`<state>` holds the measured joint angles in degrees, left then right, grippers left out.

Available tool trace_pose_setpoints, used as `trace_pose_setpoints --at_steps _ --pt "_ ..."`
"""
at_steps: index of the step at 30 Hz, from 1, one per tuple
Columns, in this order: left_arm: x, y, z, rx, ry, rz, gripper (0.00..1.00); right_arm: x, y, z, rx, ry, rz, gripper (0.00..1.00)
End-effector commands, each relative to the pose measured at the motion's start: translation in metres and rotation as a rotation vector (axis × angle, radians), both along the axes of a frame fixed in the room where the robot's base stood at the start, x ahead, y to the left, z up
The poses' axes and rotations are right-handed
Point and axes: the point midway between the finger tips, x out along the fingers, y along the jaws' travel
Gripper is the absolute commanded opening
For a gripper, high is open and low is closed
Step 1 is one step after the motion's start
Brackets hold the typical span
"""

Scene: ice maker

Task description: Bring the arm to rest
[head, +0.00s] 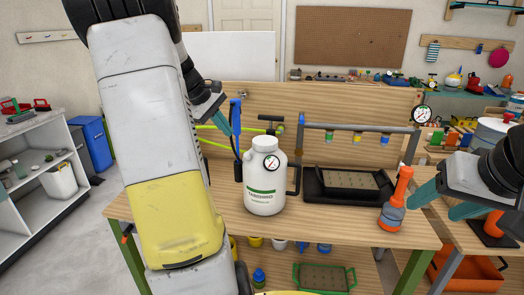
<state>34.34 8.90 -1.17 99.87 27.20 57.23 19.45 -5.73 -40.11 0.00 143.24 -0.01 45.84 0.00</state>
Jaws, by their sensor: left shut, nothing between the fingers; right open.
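My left arm (150,130), white and yellow, fills the left-centre foreground of the head view. My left gripper (222,124) shows behind it with teal fingers, shut and empty, at the left of a white sprayer tank (264,185). I cannot tell whether it touches the tank's blue-handled wand (236,120). My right gripper (432,205) comes in from the right edge. Its teal fingers are apart and empty, beside an orange and grey tool (396,200) on the bench. Most of the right arm is out of view.
The tank stands on a wooden workbench (335,228), left of a black tray (345,183) under a grey rail (360,128). A second bench (482,243) with tools is at the right. A white shelf unit (50,190) and blue bin (95,143) stand left. Floor shows between.

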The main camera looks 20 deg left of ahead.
Motion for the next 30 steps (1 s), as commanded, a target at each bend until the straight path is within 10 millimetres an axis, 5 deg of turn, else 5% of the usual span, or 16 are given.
trace_pose_setpoints --at_steps 7,10,14,21,25,30 --pt "-0.006 0.003 0.013 0.001 -0.001 -0.003 0.00 0.000 0.000 0.000 0.000 0.000 0.000 0.60" --pt "-0.010 -0.013 0.019 0.024 -0.010 -0.041 0.00 0.000 0.000 0.000 0.000 0.000 0.000 0.60" --pt "-0.031 -0.065 0.036 0.116 -0.042 -0.187 0.00 0.000 0.000 0.000 0.000 0.000 0.000 0.60" --pt "-0.118 -0.178 0.052 0.390 -0.170 -0.606 0.00 0.000 0.000 0.000 0.000 0.000 0.000 0.60" --pt "-0.167 -0.215 0.044 0.529 -0.254 -0.811 0.00 0.000 0.000 0.000 0.000 0.000 0.000 0.60" --pt "-0.206 -0.237 0.029 0.653 -0.337 -0.983 0.00 0.000 0.000 0.000 0.000 0.000 0.000 0.60"
